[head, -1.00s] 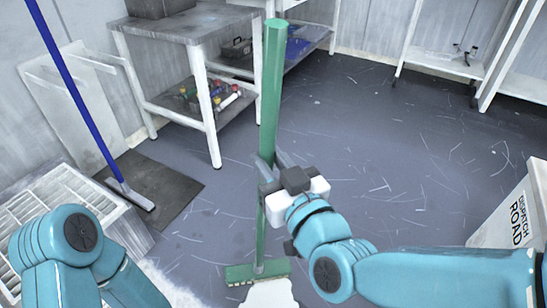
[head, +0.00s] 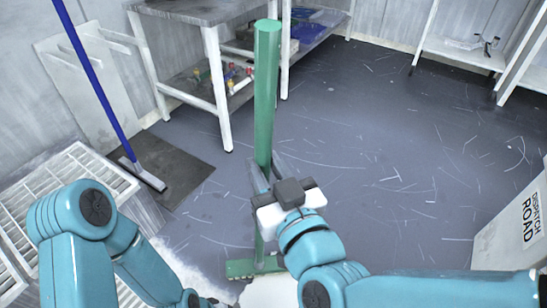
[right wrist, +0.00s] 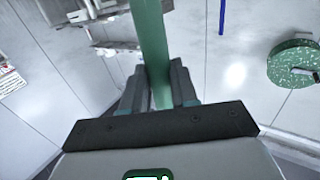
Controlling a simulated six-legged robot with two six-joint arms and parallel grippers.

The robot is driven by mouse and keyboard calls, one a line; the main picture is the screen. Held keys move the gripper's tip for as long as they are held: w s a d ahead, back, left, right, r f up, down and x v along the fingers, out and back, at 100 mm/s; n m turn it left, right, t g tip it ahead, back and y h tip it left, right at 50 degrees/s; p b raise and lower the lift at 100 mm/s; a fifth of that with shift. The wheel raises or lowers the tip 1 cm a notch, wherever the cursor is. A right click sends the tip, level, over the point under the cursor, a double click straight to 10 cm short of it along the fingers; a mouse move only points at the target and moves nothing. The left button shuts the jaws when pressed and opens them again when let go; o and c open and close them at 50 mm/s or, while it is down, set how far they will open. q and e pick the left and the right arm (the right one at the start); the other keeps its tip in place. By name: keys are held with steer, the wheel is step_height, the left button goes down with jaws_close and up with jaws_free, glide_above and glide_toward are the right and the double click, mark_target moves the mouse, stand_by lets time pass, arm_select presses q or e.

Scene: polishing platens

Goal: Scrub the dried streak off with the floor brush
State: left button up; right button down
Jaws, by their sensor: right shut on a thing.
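The green floor brush (head: 266,90) stands almost upright in the middle of the head view. Its wide green head (head: 254,268) is low in the picture, at floor level; whether it presses on the floor I cannot tell. My right gripper (head: 266,178) is shut around the handle, about midway down. The right wrist view shows the handle (right wrist: 151,50) between both fingers (right wrist: 158,88). A pale, rough-edged patch (head: 170,262) shows on the floor left of the brush head; I cannot tell whether it is the dried streak. My left arm shows, its gripper does not.
A grey bench (head: 205,12) with a loaded lower shelf stands at the back left. A blue-handled tool (head: 88,70) stands on a dark mat (head: 180,170). A pale box marked DISPATCH ROAD (head: 515,228) is at the right. The scratched floor (head: 390,150) between is clear.

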steer(key=shift+s+a+r, duration=0.15)
steer(key=shift+s+a, duration=0.1)
steer(key=shift+s, duration=0.15)
